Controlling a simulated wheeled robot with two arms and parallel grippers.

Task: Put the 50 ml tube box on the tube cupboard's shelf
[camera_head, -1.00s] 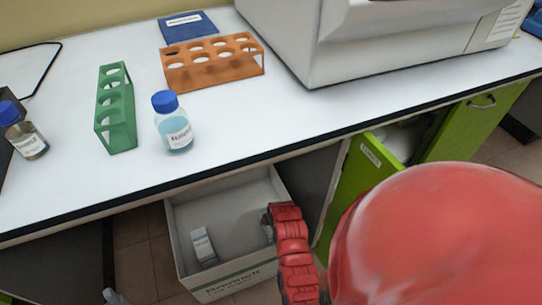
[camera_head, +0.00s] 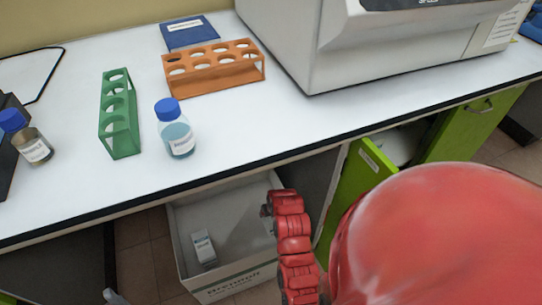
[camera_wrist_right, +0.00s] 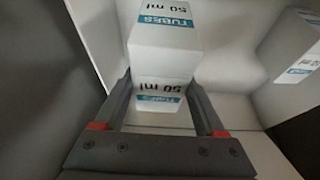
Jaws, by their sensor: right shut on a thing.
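In the right wrist view a white box (camera_wrist_right: 166,20) with a blue "TUBES 50 ml" label stands between the fingers of my right gripper (camera_wrist_right: 160,85), which is shut on it. Another white box with a blue label (camera_wrist_right: 290,70) is to the right, apart from the gripper. In the head view my red right arm reaches down beside the counter; its gripper and the held box are hidden there. A green cupboard door (camera_head: 362,185) stands open under the counter, with only a little of the dim interior visible. My left gripper is not clearly visible.
A grey-white carton (camera_head: 225,280) below the counter holds a small white box (camera_head: 203,247). On the white counter are a green rack (camera_head: 120,125), an orange rack (camera_head: 215,68), a blue-capped bottle (camera_head: 177,135), a brown bottle (camera_head: 35,148) and a large white machine (camera_head: 320,50).

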